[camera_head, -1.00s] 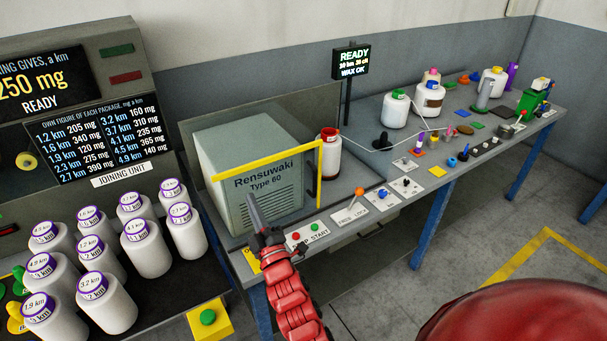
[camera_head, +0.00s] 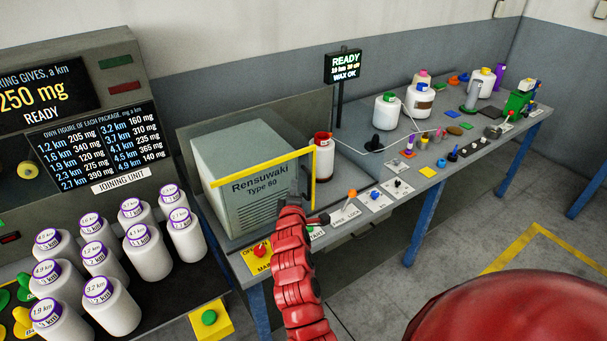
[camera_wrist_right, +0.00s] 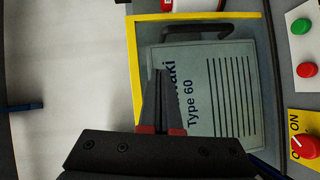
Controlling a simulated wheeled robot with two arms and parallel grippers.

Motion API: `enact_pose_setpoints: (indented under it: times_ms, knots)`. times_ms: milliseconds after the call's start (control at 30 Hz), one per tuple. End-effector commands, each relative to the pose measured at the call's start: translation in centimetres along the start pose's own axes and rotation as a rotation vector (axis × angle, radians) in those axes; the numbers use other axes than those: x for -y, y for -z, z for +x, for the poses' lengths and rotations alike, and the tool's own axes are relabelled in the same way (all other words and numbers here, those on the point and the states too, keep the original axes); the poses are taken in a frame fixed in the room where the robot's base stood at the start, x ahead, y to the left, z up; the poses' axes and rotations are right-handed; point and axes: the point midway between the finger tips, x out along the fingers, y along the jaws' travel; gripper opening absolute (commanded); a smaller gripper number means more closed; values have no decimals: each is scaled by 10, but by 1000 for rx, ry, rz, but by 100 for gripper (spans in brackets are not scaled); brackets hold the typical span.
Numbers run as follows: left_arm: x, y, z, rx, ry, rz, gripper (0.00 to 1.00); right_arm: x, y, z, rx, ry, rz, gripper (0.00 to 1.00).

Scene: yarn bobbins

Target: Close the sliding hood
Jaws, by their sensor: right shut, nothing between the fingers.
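A white bobbin with a red top (camera_head: 323,160) shows uncovered just right of the yellow edge. My right gripper (camera_head: 296,180) is shut and empty in front of the hood's face, close to its right edge; I cannot tell whether it touches. In the right wrist view, the shut fingers (camera_wrist_right: 160,75) overlap the hood's lettering, with a dark handle (camera_wrist_right: 197,32) beyond. My left gripper is not seen.
A row of switches, including an orange-knobbed lever (camera_head: 351,193), lines the bench front. A red knob on a yellow plate (camera_head: 260,252) sits at the near corner. Several white bobbins (camera_head: 137,237) stand on the joining unit at left. A thin post carries a display (camera_head: 343,66) behind.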

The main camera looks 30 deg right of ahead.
Motion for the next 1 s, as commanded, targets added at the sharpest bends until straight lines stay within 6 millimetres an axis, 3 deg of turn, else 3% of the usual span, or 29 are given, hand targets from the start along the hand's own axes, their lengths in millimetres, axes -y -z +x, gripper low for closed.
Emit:
enact_pose_setpoints:
  times_ms: [233, 400, 1000]
  knots:
    - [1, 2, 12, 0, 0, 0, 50, -1, 0, 38, 0, 3, 0, 0]
    - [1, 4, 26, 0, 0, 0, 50, -1, -20, 54, 2, 5, 0, 0]
    - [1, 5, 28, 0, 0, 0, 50, 2, -27, 63, -4, 1, 1, 0]
